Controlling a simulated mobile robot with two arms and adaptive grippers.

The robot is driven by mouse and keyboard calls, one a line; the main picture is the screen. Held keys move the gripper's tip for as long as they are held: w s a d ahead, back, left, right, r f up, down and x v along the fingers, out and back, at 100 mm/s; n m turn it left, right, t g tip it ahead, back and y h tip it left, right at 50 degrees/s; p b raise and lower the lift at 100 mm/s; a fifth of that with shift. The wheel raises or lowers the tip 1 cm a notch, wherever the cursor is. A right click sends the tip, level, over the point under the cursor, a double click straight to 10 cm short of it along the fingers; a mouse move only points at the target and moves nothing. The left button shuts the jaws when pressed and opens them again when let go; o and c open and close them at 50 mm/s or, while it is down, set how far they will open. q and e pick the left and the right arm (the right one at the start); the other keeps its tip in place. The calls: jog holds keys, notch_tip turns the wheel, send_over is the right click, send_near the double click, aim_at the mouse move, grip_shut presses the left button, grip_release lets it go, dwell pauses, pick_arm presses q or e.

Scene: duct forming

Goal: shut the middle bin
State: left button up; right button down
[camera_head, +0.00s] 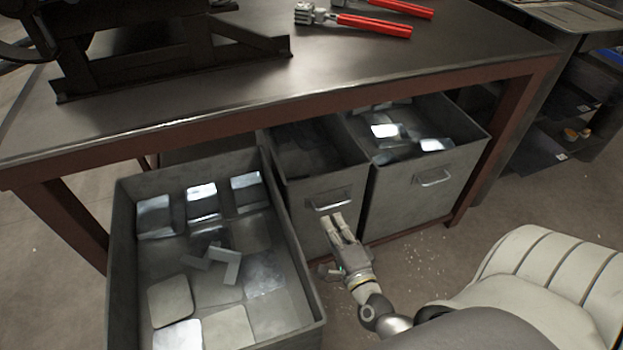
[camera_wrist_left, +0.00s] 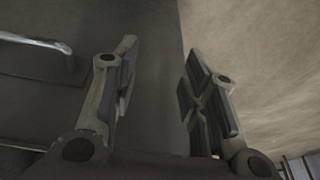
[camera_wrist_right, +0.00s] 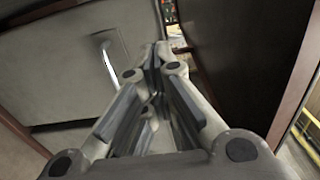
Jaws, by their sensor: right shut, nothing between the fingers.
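The middle bin (camera_head: 327,206) is a narrow grey drawer under the workbench, partly pulled out so its dark inside shows. A metal handle (camera_head: 329,204) is on its front. My right gripper (camera_head: 343,217) is close to that front, just below the handle; I cannot tell if it touches. In the right wrist view its fingers (camera_wrist_right: 157,50) are together and empty, with a grey panel and a handle (camera_wrist_right: 106,57) to the left. In the left wrist view my left gripper (camera_wrist_left: 161,52) is open and empty, near a grey panel with a handle (camera_wrist_left: 40,45).
A wide left bin (camera_head: 313,331) holding metal plates is pulled far out. A right bin (camera_head: 412,205) beside the middle one is also partly out and holds shiny pieces. The workbench top (camera_head: 440,45) overhangs them, with red-handled tools (camera_head: 372,24) on it.

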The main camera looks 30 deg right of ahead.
aim_at(312, 178)
jog(key=x, duration=1.1)
jog(key=shift+w+a+b, duration=0.1)
jog(key=shift+b, duration=0.3)
jog(key=shift+w, duration=0.65)
pick_arm(q)
jog(key=v, duration=0.4)
pick_arm(e)
jog(key=shift+w+d+r, duration=0.1)
jog(key=shift+w+d, duration=0.05)
jog(key=shift+d, duration=0.05)
jog(key=shift+w, duration=0.35)
jog(key=x, duration=0.3)
jog(key=shift+w+d+b, duration=0.15)
jog(key=shift+w+b, duration=0.15)
jog(key=shift+w, duration=0.05)
jog(key=shift+w+d, duration=0.1)
jog(key=shift+w, duration=0.1)
jog(key=shift+r, duration=0.25)
pick_arm(q)
jog(key=shift+s+a+r, duration=0.15)
jog(key=shift+s+r, duration=0.1)
jog(key=shift+r, duration=0.35)
